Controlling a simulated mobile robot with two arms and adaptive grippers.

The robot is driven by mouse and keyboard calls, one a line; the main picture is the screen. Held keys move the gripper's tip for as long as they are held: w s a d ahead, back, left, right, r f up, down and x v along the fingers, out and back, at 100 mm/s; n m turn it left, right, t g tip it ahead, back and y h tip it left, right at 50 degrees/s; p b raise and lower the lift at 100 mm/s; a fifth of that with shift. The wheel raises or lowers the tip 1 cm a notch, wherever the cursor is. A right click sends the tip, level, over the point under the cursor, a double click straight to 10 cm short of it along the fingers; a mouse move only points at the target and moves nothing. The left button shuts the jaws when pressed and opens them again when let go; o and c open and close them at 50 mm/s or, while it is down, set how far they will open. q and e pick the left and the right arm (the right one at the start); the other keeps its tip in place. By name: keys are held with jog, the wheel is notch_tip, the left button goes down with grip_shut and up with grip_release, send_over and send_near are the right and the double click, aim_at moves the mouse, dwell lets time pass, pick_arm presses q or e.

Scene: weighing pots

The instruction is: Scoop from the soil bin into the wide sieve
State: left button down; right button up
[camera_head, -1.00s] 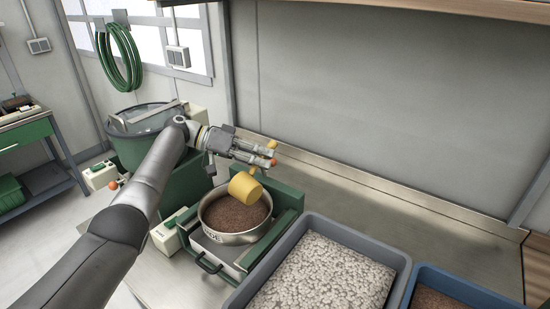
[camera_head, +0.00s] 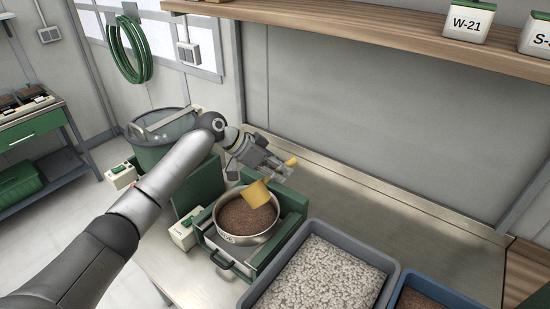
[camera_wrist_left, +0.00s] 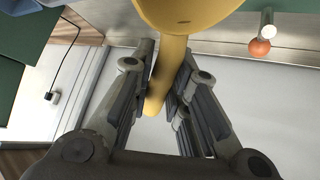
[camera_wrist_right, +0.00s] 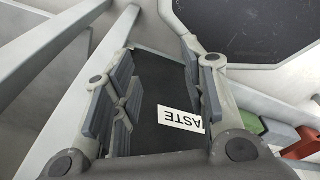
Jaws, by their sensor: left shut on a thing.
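My left gripper (camera_head: 282,168) is shut on the handle of a yellow scoop (camera_head: 256,194); the handle also shows between the fingers in the left wrist view (camera_wrist_left: 160,95). The scoop is tilted, its bowl hanging low over the back right part of a round metal sieve (camera_head: 240,240). Brown soil (camera_head: 245,217) lies in the sieve. I cannot tell whether the scoop holds soil. The blue bin (camera_head: 440,291) with brown soil is at the lower right, cut by the frame edge. My right gripper (camera_wrist_right: 155,65) is open and empty in the right wrist view.
The sieve sits in a green frame (camera_head: 268,252) on the bench. A grey-blue tray (camera_head: 352,250) of pale gravel stands between it and the soil bin. A large green tub (camera_head: 165,155) is behind left. The bench behind the trays (camera_head: 420,225) is clear.

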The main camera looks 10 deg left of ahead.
pick_arm(q)
jog(key=shift+s+d+r+t+y, duration=0.2)
jog(key=shift+d+r+t+y, duration=0.15)
jog(key=shift+y, duration=0.25)
jog(key=m+t+y+p, duration=0.1)
jog(key=y+p, duration=0.1)
jog(key=d+r+m+t+y+p, duration=0.1)
jog(key=y, duration=0.1)
jog(key=m+t+y+p, duration=0.1)
jog(key=y+p, duration=0.1)
jog(key=shift+s+d+r+p, duration=0.2)
jog(key=shift+s+r+p, duration=0.15)
jog(key=shift+s, duration=0.05)
pick_arm(e)
notch_tip(320, 180, up, 6)
jog(key=shift+a+r, duration=0.25)
jog(key=shift+a, duration=0.15)
jog(key=shift+d, duration=0.2)
